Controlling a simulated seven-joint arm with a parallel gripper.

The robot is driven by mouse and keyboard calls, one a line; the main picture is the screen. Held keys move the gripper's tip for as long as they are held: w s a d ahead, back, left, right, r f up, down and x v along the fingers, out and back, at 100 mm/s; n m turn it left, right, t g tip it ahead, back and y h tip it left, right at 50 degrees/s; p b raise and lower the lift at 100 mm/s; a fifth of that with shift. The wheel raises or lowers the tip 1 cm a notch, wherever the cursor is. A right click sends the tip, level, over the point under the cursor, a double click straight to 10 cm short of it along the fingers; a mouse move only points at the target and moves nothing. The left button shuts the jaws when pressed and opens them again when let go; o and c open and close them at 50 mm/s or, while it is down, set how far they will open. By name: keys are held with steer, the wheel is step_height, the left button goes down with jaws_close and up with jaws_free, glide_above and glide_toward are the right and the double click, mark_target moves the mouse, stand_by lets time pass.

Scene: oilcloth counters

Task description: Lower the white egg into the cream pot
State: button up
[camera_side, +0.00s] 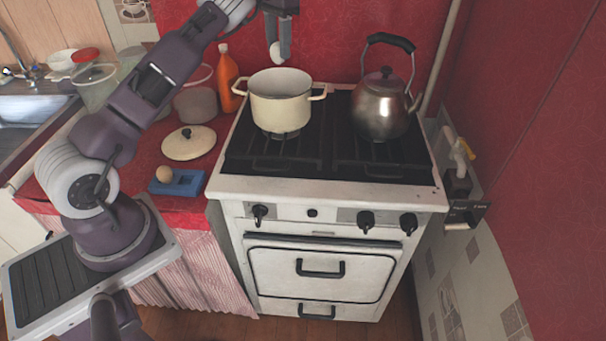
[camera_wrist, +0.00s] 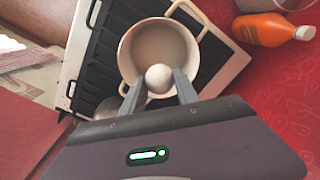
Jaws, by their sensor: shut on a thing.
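The white egg (camera_side: 277,52) is held between the fingertips of my gripper (camera_side: 281,45), above the cream pot in the side view. The egg (camera_wrist: 158,78) also shows between the two fingers of my gripper (camera_wrist: 158,85) in the wrist view, over the near part of the pot's opening. The cream pot (camera_side: 281,110) stands open on the left part of the stove, with a handle on each side. In the wrist view the pot (camera_wrist: 124,58) seems to hold greyish liquid. The egg is above the rim and apart from the pot.
A steel kettle (camera_side: 381,107) stands on the stove (camera_side: 320,187) right of the pot. An orange bottle (camera_side: 228,78) stands to its left. A cream lid (camera_side: 188,143) and a blue holder (camera_side: 187,183) with a brown egg (camera_side: 164,174) lie on the red counter.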

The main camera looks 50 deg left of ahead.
step_height(320, 180, down, 10)
steer(key=shift+f, duration=0.2)
stand_by(1.4)
stand_by(0.5)
steer(key=o, duration=0.9)
